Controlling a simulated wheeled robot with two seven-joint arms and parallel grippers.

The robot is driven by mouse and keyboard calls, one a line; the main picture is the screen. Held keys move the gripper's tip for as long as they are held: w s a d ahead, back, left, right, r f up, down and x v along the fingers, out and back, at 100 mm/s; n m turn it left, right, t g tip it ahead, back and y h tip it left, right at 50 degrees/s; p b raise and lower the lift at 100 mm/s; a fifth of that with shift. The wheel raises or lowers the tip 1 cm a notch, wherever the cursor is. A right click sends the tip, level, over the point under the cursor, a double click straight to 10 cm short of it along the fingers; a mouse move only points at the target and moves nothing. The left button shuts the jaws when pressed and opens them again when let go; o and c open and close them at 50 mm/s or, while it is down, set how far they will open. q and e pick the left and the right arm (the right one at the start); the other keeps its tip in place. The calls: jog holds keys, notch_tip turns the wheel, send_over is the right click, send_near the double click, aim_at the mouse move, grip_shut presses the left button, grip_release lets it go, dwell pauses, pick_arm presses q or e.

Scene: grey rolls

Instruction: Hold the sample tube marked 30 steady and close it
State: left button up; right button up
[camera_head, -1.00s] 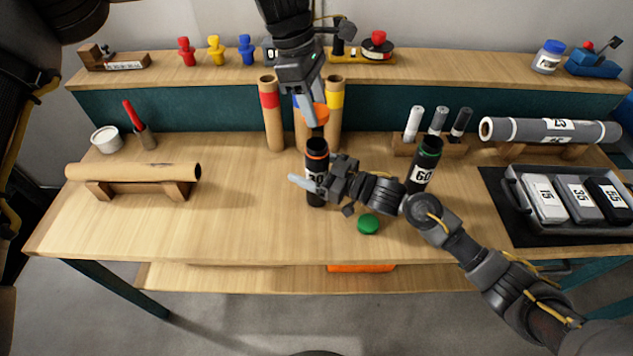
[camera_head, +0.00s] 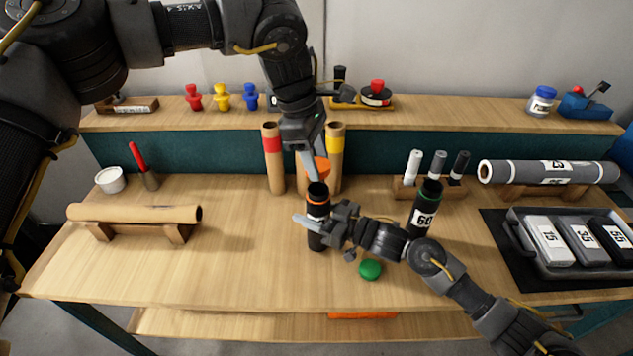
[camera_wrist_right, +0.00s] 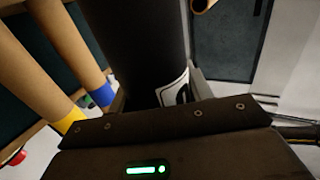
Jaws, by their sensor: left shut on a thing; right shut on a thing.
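The sample tube marked 30 (camera_head: 318,240) is a black upright tube with an orange ring and an uncovered dark mouth. My right gripper (camera_head: 319,222) is shut around its upper body and hides most of its label. In the right wrist view, the tube's dark body (camera_wrist_right: 140,45) rises from the jaws, with part of a white label showing. My left gripper (camera_head: 314,163) is shut on an orange cap (camera_head: 319,171). The cap appears just above the tube's mouth, with a small gap; their exact alignment cannot be told.
A black tube marked 60 (camera_head: 424,210) with a green ring stands to the right. A green cap (camera_head: 370,269) lies in front. Cardboard tubes (camera_head: 273,165) stand behind. A roll on a cradle (camera_head: 135,213) lies left; a tray (camera_head: 575,265) sits right.

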pick_arm(q)
jog(key=shift+f, duration=1.55)
jog(key=shift+d, duration=0.1)
jog(key=shift+f, duration=0.9)
jog(key=shift+f, duration=0.6)
jog(key=m+y, duration=0.1)
jog(key=m, duration=0.3)
jog(key=m+g, duration=0.1)
jog(key=m, duration=0.4)
jog(key=m+g+y, duration=0.1)
jog(key=m, duration=0.3)
jog(key=shift+w+d+m+y, duration=0.1)
jog(key=shift+m+y, duration=0.2)
jog(key=shift+m, duration=0.1)
